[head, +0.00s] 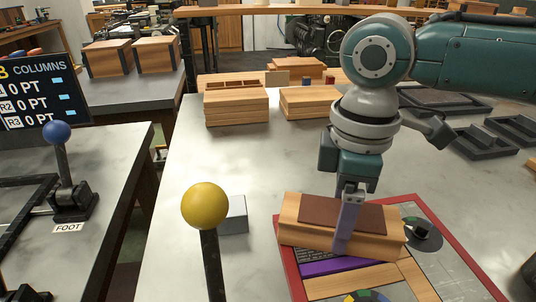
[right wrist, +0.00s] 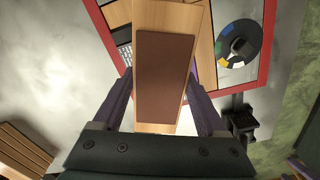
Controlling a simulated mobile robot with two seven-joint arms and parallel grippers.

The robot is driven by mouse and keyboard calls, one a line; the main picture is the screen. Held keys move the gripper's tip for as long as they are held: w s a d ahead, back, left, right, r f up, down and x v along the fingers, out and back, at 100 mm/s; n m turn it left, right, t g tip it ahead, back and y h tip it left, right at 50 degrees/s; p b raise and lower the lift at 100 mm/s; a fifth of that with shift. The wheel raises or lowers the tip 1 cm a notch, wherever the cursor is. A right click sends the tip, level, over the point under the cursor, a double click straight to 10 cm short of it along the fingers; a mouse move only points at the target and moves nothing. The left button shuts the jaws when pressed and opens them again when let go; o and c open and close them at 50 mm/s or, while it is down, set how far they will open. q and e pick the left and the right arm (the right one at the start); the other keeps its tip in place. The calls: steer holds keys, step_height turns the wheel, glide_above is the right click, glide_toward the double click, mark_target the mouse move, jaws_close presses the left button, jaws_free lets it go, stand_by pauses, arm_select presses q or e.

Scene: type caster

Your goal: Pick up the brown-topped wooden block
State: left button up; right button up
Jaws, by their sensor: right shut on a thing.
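The brown-topped wooden block (head: 300,211) is a long light-wood block with a dark brown panel on top. In the head view it is over the red-rimmed board (head: 283,250) at lower right, slightly tilted. My right gripper (head: 345,230) reaches down from above and is shut on the block across its width. In the right wrist view the block (right wrist: 165,75) lies between the two purple fingers of the right gripper (right wrist: 163,100). Whether the block is clear of the board is hard to tell. My left gripper is not in view.
The board holds a purple strip, wooden pieces and a round dial with a black knob (head: 420,228). A yellow ball lever (head: 205,206) and a grey block (head: 235,214) stand left of it. Stacked wooden blocks (head: 236,107) and dark trays (head: 485,142) are further back. The middle of the table is clear.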

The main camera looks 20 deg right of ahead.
jaws_close()
steer(key=shift+r, duration=0.15)
